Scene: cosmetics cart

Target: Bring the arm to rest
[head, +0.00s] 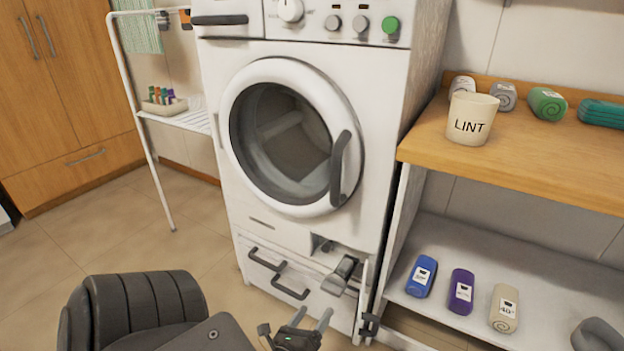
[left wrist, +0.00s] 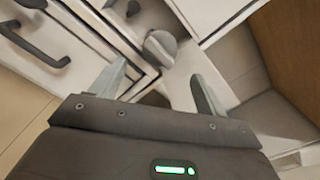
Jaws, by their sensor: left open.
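My left gripper (head: 312,318) is low in front of the white washing machine (head: 370,110), at the bottom of the head view. Its two fingers are apart with nothing held between them. In the left wrist view the open gripper (left wrist: 160,88) points at the machine's lower front, with a gap to a round grey knob (left wrist: 160,46). That grey knob (head: 341,274) sits in a small opening at the machine's lower right, beside an open narrow flap (head: 363,292). My right gripper does not show.
The round machine door (head: 343,165) looks shut. Drawers with dark handles (head: 290,284) are below it. At right, a wooden shelf (head: 560,165) holds a LINT cup (head: 471,118) and rolled towels; a lower shelf (head: 450,240) holds labelled rolls. A drying rack (head: 190,120) stands left.

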